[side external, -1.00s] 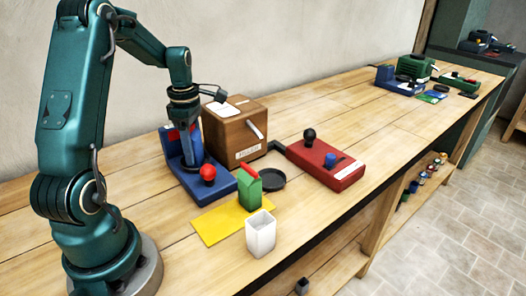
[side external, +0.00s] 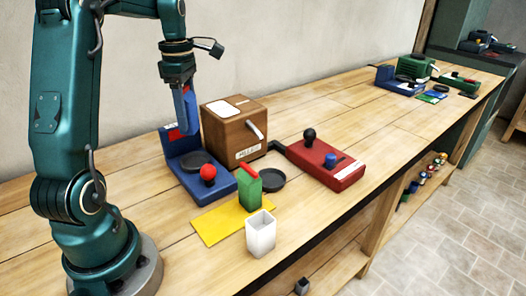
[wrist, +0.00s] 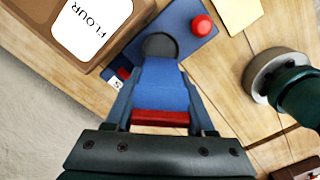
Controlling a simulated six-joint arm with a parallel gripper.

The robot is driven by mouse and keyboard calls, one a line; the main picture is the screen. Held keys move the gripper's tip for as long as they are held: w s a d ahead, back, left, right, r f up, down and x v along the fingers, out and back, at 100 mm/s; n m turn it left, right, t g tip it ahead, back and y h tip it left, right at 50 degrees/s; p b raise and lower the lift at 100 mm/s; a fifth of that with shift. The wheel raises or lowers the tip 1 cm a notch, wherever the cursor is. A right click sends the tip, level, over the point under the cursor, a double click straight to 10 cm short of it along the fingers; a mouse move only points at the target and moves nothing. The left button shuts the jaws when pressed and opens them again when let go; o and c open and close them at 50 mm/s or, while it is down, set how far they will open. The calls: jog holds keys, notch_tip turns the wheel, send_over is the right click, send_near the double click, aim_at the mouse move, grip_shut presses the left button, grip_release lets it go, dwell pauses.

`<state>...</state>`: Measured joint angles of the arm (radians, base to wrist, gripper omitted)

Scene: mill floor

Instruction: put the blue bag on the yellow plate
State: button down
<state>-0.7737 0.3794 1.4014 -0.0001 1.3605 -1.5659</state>
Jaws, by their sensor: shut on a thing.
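My gripper (side external: 181,86) is shut on the blue bag (side external: 187,112) and holds it in the air above the blue machine. The wrist view shows the blue bag (wrist: 160,85) between the two fingers, with a red strip (wrist: 160,118) at its near end. The yellow plate (side external: 216,226) lies flat on the bench, in front of the blue machine. In the wrist view only a part of the yellow plate (wrist: 240,12) shows at the top edge. A green bag (side external: 250,191) with a red top stands at the plate's back right part.
The blue machine (side external: 215,184) has a red knob (side external: 208,172) and a dark round pan (wrist: 158,45). A brown flour box (side external: 232,133) stands behind. A white cup (side external: 261,236) stands by the plate's right edge. A black dish (side external: 271,181) and a red machine (side external: 326,169) lie to the right.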

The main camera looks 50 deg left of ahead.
jog(key=shift+r+m, duration=0.2)
jog(key=shift+m, duration=0.1)
jog(key=shift+s+d+f+m, duration=0.1)
jog(key=shift+s+f+m, duration=0.1)
jog(key=shift+m, duration=0.2)
jog(key=s+d+f+m, duration=0.1)
jog(key=s+d+m, duration=0.7)
jog(key=s, duration=0.2)
jog(key=shift+n, duration=0.3)
jog(key=w+d+f, duration=0.2)
jog(key=d, duration=0.1)
jog(key=w+d+f, duration=0.1)
jog(key=d+f, duration=0.1)
jog(key=d, duration=0.1)
jog(key=w+d+f, duration=0.2)
jog(key=d+f, duration=0.1)
jog(key=shift+w+d, duration=0.1)
jog(key=shift+w, duration=0.25)
jog(key=shift+f, duration=2.05)
jog(key=shift+f, duration=0.15)
jog(key=shift+c, duration=1.3)
grip_release()
